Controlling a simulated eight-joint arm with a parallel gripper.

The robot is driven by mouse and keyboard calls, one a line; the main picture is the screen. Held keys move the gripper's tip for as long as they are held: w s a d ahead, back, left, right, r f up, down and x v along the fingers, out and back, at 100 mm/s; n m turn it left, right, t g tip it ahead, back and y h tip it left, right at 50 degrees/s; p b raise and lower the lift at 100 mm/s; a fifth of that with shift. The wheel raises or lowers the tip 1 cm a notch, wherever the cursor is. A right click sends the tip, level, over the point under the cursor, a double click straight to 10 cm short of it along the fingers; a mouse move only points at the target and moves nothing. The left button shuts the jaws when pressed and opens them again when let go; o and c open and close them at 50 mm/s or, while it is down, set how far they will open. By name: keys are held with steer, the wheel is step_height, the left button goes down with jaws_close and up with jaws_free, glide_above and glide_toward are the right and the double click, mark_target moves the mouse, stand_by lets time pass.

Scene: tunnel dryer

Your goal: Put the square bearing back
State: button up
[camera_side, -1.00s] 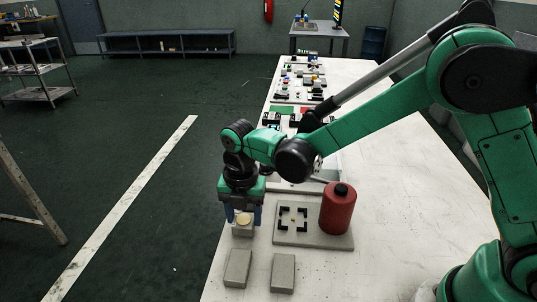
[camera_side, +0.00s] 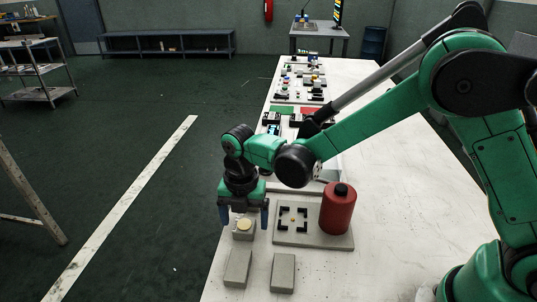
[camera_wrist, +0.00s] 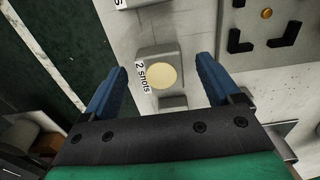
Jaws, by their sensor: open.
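A small grey square block with a round cream-yellow disc on top (camera_side: 245,224) stands near the table's left edge. It also shows in the wrist view (camera_wrist: 148,58), beside a "2 shots" label. No other part is clearly a square bearing. My gripper (camera_side: 244,226) is over the block, fingers pointing down. In the wrist view my gripper (camera_wrist: 163,66) is open, with one blue finger on each side of the block and gaps to both. A grey plate (camera_side: 286,238) to the right carries black corner brackets (camera_side: 304,213) around a small gold centre; nothing sits between them.
A red bottle with a black cap (camera_side: 338,210) stands on the plate's right side. Two grey blocks (camera_side: 238,268) (camera_side: 283,273) lie in front. Several small parts (camera_side: 305,80) crowd the table's far end. The table's right side is clear.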

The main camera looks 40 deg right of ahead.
mark_target(245, 222)
step_height(245, 222, up, 11)
steer(key=s+d+m+t, duration=0.2)
steer(key=s+d+m, duration=0.1)
steer(key=m, duration=0.5)
steer(key=s+d+r+m+t, duration=0.1)
steer(key=s+d+m+t, duration=0.1)
steer(key=d+m, duration=0.3)
steer(key=s+d+r+m+t, duration=0.1)
steer(key=s+d+m+t, duration=0.1)
steer(key=m, duration=0.9)
steer(key=shift+s+d+m+t, duration=0.3)
steer(key=shift+s+d+m, duration=0.1)
steer(key=shift+s+d, duration=0.5)
steer(key=shift+s+d+f+m+t, duration=0.15)
steer(key=shift+d+m, duration=0.05)
steer(key=shift+m, duration=0.35)
steer(key=shift+s+d+f+m+t, duration=0.1)
steer(key=shift+d+f+m+t, duration=0.05)
steer(key=shift+m, duration=0.4)
